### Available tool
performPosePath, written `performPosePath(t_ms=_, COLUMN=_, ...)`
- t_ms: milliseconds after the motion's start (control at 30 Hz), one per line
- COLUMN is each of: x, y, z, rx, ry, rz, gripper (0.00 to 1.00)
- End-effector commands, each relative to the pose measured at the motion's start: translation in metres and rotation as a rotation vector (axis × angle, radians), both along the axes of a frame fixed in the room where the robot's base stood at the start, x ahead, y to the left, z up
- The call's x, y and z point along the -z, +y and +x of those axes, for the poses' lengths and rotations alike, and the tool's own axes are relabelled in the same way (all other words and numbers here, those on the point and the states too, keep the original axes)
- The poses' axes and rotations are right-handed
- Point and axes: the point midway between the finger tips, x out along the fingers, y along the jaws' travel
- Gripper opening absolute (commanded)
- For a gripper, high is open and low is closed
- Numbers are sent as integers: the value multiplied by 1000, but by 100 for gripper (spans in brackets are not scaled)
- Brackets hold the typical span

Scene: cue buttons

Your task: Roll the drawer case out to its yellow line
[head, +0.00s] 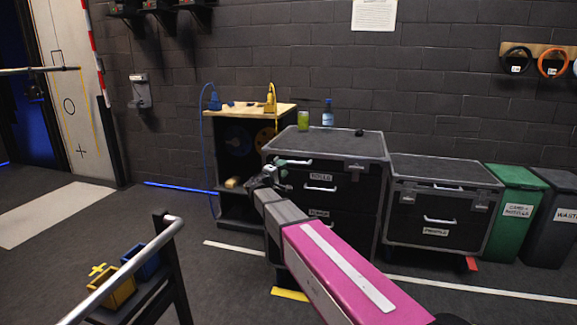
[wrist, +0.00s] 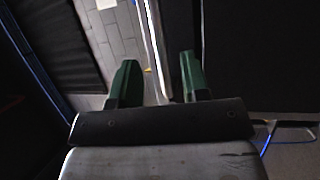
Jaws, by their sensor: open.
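The drawer case (head: 345,145) is black with silver edges, drawer handles and white labels, one reading TOOLS. It stands against the back wall in the head view. A short yellow line (head: 290,294) lies on the floor in front of it, partly hidden by my arm. My gripper (head: 283,173) is open in front of the case's left front edge, close to the upper drawers. In the wrist view my gripper's two green fingers (wrist: 158,82) are apart, with a bright silver strip showing between and beyond them. I cannot tell whether they touch the case.
A bottle (head: 327,113) and a green can (head: 303,121) stand on the case. A wooden-topped bench (head: 245,108) is to its left, a lower case (head: 440,172) and bins (head: 515,205) to its right. A metal rail (head: 130,265) is near left. Floor at left is open.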

Motion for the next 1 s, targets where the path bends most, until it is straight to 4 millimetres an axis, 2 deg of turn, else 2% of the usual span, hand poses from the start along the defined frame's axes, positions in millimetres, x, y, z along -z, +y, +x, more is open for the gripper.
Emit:
performPosePath(t_ms=100, x=4, y=14, z=-18, rx=-2, ry=1, rz=0, gripper=42)
performPosePath(t_ms=300, x=8, y=28, z=-33, rx=-1, ry=0, rz=0, gripper=42)
performPosePath(t_ms=733, x=9, y=31, z=-36, rx=1, ry=1, rz=1, gripper=42)
performPosePath(t_ms=867, x=19, y=16, z=-42, rx=22, ry=27, rz=34, gripper=42)
performPosePath(t_ms=1000, x=50, y=-24, z=-60, rx=85, ry=105, rz=142, gripper=42)
